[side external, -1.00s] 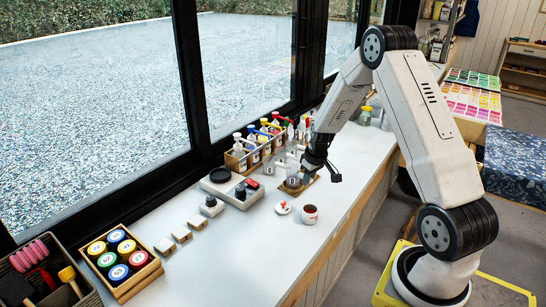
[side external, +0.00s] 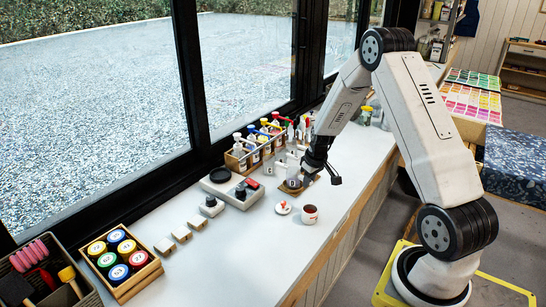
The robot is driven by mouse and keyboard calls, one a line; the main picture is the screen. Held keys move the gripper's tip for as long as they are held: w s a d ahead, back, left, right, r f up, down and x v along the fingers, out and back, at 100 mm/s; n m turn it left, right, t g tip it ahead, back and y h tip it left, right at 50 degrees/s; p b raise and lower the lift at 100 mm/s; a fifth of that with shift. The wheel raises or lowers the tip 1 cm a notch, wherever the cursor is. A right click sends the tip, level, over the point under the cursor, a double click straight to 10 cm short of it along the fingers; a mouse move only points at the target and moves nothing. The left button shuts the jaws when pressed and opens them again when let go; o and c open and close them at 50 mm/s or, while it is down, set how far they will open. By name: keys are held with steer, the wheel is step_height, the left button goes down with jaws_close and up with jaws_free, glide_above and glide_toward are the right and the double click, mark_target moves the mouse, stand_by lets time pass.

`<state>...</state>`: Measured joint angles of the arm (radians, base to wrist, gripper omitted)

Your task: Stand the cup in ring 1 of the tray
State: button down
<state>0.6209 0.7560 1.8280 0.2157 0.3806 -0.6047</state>
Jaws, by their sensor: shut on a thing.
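A small dark grey cup (side external: 293,184) with a pale mark on its side is at the wooden tray (side external: 284,192), on the counter below my gripper. My gripper (side external: 304,174) is shut on this cup, though the fingers are small and partly hidden. The cup looks upright and low over the tray. I cannot tell whether it touches the tray, or which ring it is at, because the cup and gripper hide much of the tray.
A white mug with dark contents (side external: 309,214) and a small red-knobbed lid (side external: 283,208) stand in front of the tray. A scale-like device (side external: 236,192) is to the left. A bottle rack (side external: 255,152) stands behind by the window.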

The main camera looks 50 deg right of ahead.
steer(key=shift+f, duration=0.35)
steer(key=shift+c, duration=2.4)
jaws_free()
steer(key=v, duration=0.7)
steer(key=shift+r, duration=0.4)
